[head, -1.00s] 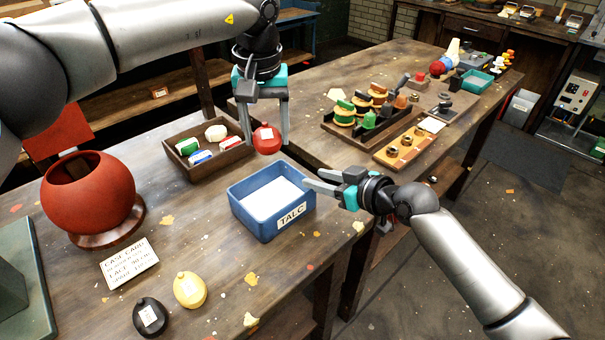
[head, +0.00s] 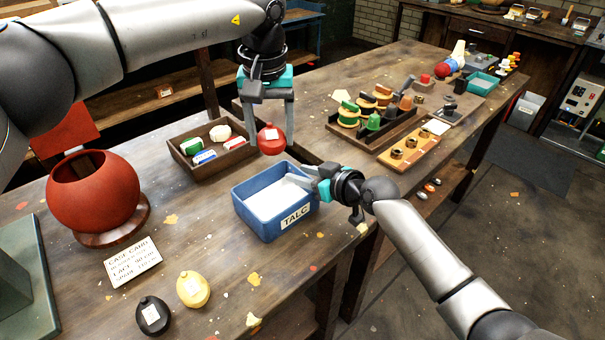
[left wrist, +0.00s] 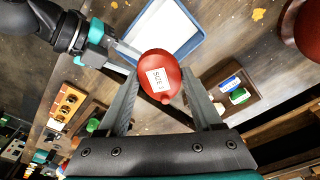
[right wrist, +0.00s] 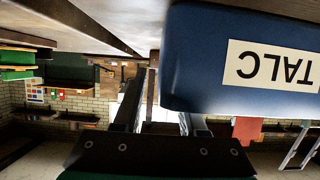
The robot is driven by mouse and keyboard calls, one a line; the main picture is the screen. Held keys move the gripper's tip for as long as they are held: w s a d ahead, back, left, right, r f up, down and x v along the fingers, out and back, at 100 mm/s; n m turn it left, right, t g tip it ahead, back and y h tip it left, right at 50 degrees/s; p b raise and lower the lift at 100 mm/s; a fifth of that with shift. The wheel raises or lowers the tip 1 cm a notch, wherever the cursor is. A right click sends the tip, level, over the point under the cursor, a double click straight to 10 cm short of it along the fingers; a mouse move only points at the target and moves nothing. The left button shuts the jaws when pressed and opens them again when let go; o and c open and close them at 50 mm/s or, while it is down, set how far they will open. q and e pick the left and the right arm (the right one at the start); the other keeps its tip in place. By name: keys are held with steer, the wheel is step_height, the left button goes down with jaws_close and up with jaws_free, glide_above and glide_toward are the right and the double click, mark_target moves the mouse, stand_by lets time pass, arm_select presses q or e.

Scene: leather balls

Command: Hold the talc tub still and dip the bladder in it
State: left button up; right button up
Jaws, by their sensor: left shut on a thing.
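The blue talc tub (head: 262,230), with white powder (head: 272,200) inside, stands on the near bench. My left gripper (head: 270,130) is shut on a red bladder (head: 272,141) with a white label, held up just beyond the tub's far side. The bladder also shows between the fingers in the left wrist view (left wrist: 160,68). My right gripper (head: 310,185) is at the tub's right wall, fingers apart, one reaching over the rim. In the right wrist view the tub (right wrist: 200,60) hides the tip of one finger. I cannot tell whether the fingers touch the wall.
A wooden tray (head: 202,170) of small blocks lies left of the bladder. A red hollow ball (head: 95,200) on a stand, a case card (head: 133,262), a yellow bladder (head: 193,289) and a black one (head: 153,316) lie nearer.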

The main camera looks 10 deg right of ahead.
mark_target(277, 202)
jaws_close()
stand_by(1.5)
arm_select(q)
steer(key=shift+f+n+y, duration=0.15)
steer(key=shift+f+n, duration=0.9)
steer(key=shift+f, duration=1.4)
steer(key=shift+f+n+y, duration=0.1)
steer(key=shift+f+n, duration=0.9)
steer(key=shift+f, duration=1.5)
steer(key=shift+f+n+y, duration=0.15)
steer(key=shift+f+n, duration=0.9)
steer(key=shift+f, duration=1.4)
